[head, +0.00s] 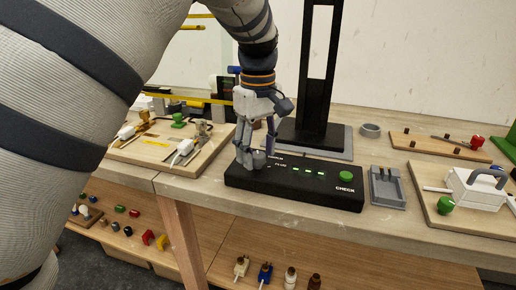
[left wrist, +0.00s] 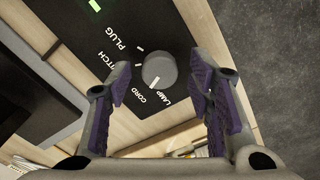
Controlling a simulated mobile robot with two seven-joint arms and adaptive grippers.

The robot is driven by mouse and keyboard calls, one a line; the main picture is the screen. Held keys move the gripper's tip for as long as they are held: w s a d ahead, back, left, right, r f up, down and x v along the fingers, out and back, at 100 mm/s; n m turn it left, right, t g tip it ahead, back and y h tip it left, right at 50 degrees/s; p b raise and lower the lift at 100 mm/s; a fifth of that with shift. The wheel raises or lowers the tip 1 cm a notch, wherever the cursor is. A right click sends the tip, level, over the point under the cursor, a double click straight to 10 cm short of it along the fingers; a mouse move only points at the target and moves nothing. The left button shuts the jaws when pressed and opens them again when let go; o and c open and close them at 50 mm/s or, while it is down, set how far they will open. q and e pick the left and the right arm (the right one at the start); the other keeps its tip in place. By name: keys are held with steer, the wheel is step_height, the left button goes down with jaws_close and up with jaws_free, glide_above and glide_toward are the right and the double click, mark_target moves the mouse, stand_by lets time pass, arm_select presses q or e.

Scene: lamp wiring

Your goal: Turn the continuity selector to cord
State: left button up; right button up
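The continuity checker (head: 300,185) is a black box on the bench with a green button and several small green lights. Its selector is a round grey knob (left wrist: 159,70), ringed by the labels PLUG, SWITCH (partly hidden), CORD and LAMP. A pale pointer mark on the knob's lower edge faces the CORD and LAMP side; I cannot tell exactly which one it points at. My left gripper (head: 256,158) is over the knob at the box's left end. In the left wrist view the left gripper (left wrist: 163,88) is open, fingers either side of the knob with visible gaps. My right gripper is not in view.
A black upright stand (head: 312,80) rises behind the checker. A grey holder (head: 386,187) sits just right of it. A wooden board with parts (head: 150,150) lies left, another with a white-grey device (head: 475,190) right. Lower shelf holds small parts.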

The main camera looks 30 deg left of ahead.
mark_target(258, 155)
arm_select(q)
step_height(258, 155, up, 12)
stand_by(0.5)
stand_by(0.3)
